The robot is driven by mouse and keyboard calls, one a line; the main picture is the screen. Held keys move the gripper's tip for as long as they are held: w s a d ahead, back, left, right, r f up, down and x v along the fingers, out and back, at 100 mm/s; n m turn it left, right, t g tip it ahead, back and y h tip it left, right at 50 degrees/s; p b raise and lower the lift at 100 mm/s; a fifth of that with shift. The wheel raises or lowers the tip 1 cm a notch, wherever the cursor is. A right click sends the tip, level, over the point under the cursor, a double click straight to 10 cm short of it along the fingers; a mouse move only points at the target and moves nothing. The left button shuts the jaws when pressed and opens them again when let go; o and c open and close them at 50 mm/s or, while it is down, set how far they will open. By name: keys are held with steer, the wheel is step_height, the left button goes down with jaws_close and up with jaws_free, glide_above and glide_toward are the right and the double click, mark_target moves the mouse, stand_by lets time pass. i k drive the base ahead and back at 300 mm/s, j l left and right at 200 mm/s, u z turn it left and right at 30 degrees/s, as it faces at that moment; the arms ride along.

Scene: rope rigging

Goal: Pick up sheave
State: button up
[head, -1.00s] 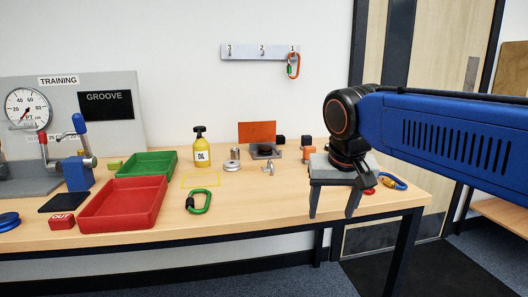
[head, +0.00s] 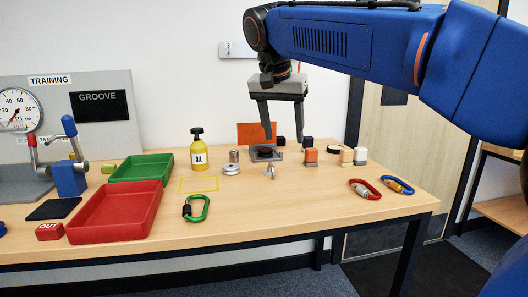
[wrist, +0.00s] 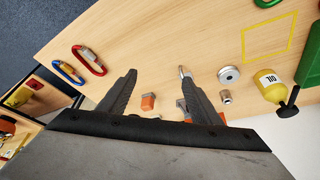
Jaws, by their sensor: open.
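A small silver disc (head: 231,169), which looks like the sheave, lies flat on the bench beside the yellow oil bottle (head: 198,151). It also shows in the wrist view (wrist: 229,74), to the right of my fingers. A blue round thing (head: 2,229) is cut off at the left edge of the head view; I cannot tell what it is. My gripper (head: 284,139) is open and empty, fingers pointing down, above the back middle of the bench. In the wrist view my gripper (wrist: 163,79) has its two fingers spread wide, with nothing between them.
A red tray (head: 113,240) and green tray (head: 140,181) stand left. A green carabiner (head: 197,208) lies near the yellow outline (head: 199,191). Small blocks (head: 311,157) and a stand with an orange plate (head: 250,133) are near my gripper. Red (head: 365,189) and blue (head: 397,186) carabiners lie right.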

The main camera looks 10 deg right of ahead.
mark_target(263, 152)
steer(key=i, duration=0.85)
